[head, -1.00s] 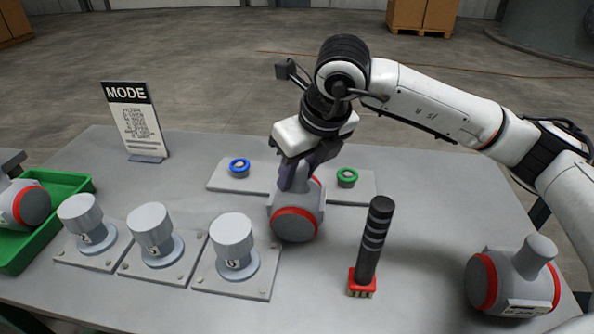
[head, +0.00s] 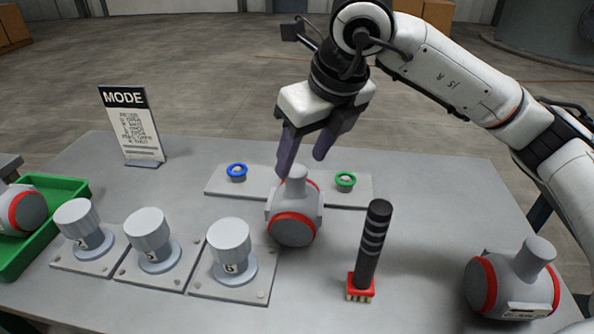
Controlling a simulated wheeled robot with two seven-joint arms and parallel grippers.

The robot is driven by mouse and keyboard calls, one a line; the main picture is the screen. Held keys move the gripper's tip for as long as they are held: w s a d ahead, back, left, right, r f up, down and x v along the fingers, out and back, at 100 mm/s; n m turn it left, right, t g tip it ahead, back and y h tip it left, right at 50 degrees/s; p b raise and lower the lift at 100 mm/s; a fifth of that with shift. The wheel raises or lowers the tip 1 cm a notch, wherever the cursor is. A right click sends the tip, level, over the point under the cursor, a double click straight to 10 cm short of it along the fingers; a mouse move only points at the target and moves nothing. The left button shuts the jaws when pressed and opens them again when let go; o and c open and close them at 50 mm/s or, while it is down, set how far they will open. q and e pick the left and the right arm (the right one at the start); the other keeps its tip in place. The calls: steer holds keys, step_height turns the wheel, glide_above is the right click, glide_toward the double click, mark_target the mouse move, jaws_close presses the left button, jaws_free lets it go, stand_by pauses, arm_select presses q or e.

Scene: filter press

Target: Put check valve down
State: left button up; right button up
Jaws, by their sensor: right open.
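A grey check valve with a red band (head: 294,215) stands on the table with its neck up, in front of the plate with the ringed buttons. My right gripper (head: 305,165) is open just above the valve's neck, its purple fingers apart and not closed on it. A second valve of the same kind (head: 512,280) stands at the right of the table. A third one (head: 22,209) lies in the green tray (head: 62,192) at the left edge, partly cut off. My left gripper is not clearly in view.
Three grey knobs on plates (head: 229,250) stand at front left. A black-handled brush with a red base (head: 370,252) stands right of the middle valve. Blue (head: 237,172) and green (head: 345,181) ringed buttons sit behind. A MODE sign (head: 131,125) stands at back left. The right middle of the table is clear.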

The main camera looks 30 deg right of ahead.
steer(key=v, duration=0.5)
steer(key=shift+r, duration=0.1)
steer(key=shift+w, duration=0.1)
